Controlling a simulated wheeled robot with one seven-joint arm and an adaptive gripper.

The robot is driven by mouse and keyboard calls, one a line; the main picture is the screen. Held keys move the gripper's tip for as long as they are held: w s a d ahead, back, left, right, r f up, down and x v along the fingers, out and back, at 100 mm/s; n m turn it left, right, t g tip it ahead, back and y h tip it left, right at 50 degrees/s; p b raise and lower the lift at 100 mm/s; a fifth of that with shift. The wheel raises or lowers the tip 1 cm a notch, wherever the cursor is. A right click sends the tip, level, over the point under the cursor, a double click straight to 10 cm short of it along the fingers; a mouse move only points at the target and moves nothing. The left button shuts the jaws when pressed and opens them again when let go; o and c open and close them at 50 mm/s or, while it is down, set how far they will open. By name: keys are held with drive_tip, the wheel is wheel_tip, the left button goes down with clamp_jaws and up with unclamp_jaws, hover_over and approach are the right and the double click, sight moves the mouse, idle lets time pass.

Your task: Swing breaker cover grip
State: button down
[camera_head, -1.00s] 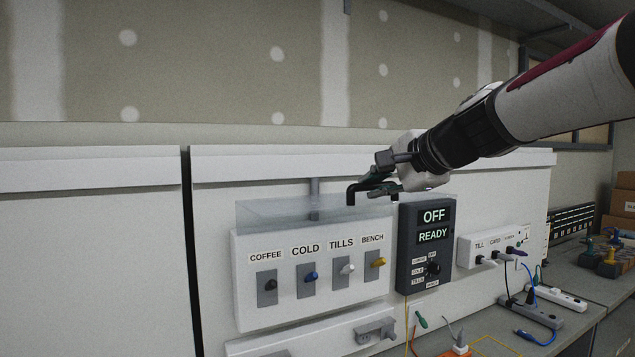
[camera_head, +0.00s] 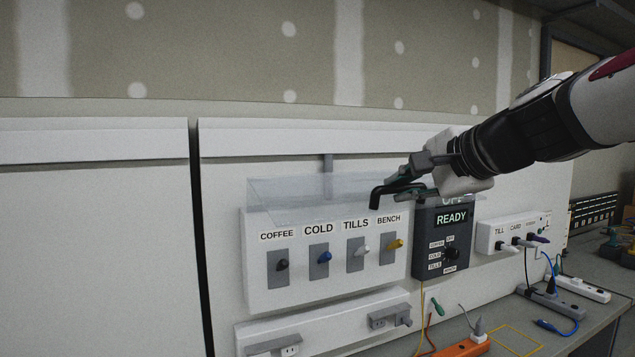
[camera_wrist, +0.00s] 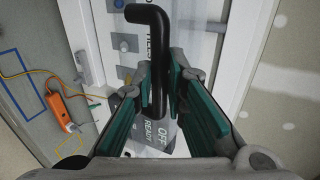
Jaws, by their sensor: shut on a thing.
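The breaker panel (camera_head: 258,262) is a white box on the wall with switches labelled COFFEE, COLD, TILLS and BENCH. Its clear cover (camera_head: 315,190) stands off the switches at the panel's top, leaving them uncovered. The black bent cover grip (camera_head: 376,197) is at the cover's right side. My gripper (camera_head: 408,186) is shut on the grip, coming from the right. In the wrist view the grip (camera_wrist: 155,50) runs between the green-padded fingers (camera_wrist: 160,98). The cover's exact angle is hard to tell because it is transparent.
A dark box with a READY display (camera_head: 452,218) and a dial is right of the panel; my gripper partly hides its upper display. A socket strip (camera_head: 490,238) with plugs is farther right. A lower rail (camera_head: 345,318) and bench cables lie below. The upper wall is clear.

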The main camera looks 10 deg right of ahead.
drive_tip(key=shift+s+d+f+b, duration=0.1)
drive_tip(key=shift+s+f+b, duration=0.15)
drive_tip(key=shift+f+b, duration=0.55)
drive_tip(key=shift+s+d+f+b, duration=0.1)
drive_tip(key=shift+s+f+b, duration=0.2)
drive_tip(key=shift+f, duration=0.9)
drive_tip(key=shift+w, duration=0.1)
drive_tip(key=shift+f+b, duration=2.3)
drive_tip(key=shift+f, duration=0.55)
drive_tip(key=f+b, duration=0.1)
drive_tip(key=f, duration=0.1)
drive_tip(key=w+f+b, duration=0.1)
drive_tip(key=b, duration=0.1)
drive_tip(key=f+b, duration=0.2)
drive_tip(key=shift+w+a+f, duration=0.2)
drive_tip(key=shift+a+f, duration=0.05)
drive_tip(key=shift+f, duration=0.05)
drive_tip(key=c, duration=1.5)
unclamp_jaws()
drive_tip(key=shift+c, duration=0.2)
drive_tip(key=shift+s+r, duration=0.1)
